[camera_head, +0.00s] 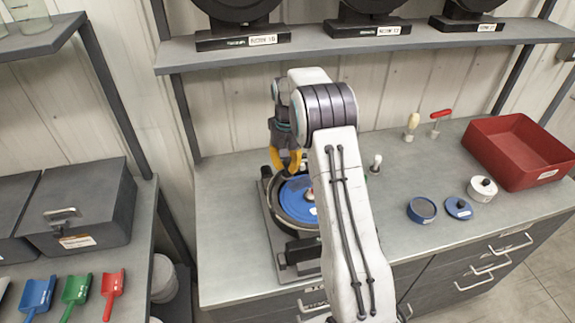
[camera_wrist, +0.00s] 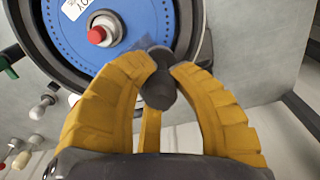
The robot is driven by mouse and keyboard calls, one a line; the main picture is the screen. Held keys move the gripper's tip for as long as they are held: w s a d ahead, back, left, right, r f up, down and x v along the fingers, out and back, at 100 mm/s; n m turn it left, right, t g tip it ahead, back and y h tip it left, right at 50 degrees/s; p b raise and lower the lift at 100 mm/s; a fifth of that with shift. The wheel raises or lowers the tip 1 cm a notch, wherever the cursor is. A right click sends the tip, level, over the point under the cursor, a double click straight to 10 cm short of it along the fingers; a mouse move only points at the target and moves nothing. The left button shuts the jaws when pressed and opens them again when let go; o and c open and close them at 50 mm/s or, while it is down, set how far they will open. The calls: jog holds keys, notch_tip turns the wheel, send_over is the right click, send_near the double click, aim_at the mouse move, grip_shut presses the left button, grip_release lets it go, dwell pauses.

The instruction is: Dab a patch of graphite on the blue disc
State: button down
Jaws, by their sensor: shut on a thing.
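The blue disc (camera_head: 296,204) lies in a round dark housing on the bench, partly hidden by my arm in the head view. In the wrist view the disc (camera_wrist: 68,30) has a red-tipped hub (camera_wrist: 98,35) and a white label. My gripper (camera_head: 287,168) is over the far left part of the housing. Its yellow fingers are shut on a dark grey rounded piece (camera_wrist: 158,90). In the wrist view this piece overlaps the disc's edge; I cannot tell whether it touches.
A blue tin with dark contents (camera_head: 422,210), a blue lid (camera_head: 458,208) and a white pot (camera_head: 481,189) stand to the right. Behind them are a red bin (camera_head: 520,150) and a red-handled tool (camera_head: 439,118). A shelf (camera_head: 400,45) runs above the bench.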

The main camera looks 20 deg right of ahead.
jog(key=shift+r, duration=0.1)
jog(key=shift+r, duration=1.4)
